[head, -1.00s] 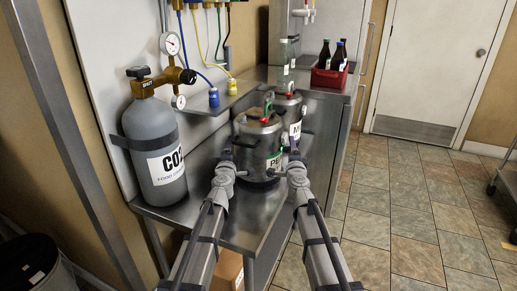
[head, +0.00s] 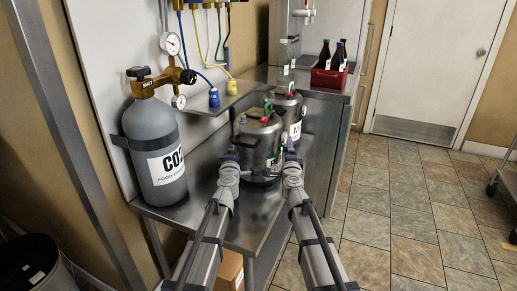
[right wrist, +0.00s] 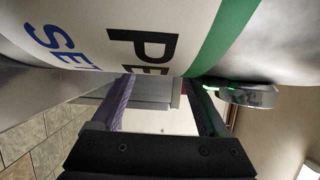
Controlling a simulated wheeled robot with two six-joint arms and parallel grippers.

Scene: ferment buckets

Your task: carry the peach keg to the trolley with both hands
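The peach keg (head: 256,146) is a steel keg with a green-banded label, standing upright on the steel bench in front of a second keg. My left gripper (head: 231,154) is at its left side; the fingers are too small and hidden to judge. My right gripper (head: 289,156) is at its right side. In the right wrist view, the right gripper's fingers (right wrist: 163,100) are apart with an empty gap, close to the keg's label (right wrist: 140,45). A metal handle-like part (right wrist: 247,95) lies just right of them. The trolley (head: 505,185) shows only partly at the right edge.
The second keg (head: 292,112) stands close behind. A grey CO2 cylinder (head: 154,150) stands left on the bench (head: 255,225). A red crate (head: 328,78) of bottles is on the rear counter. Tiled floor (head: 400,215) is clear between bench and trolley.

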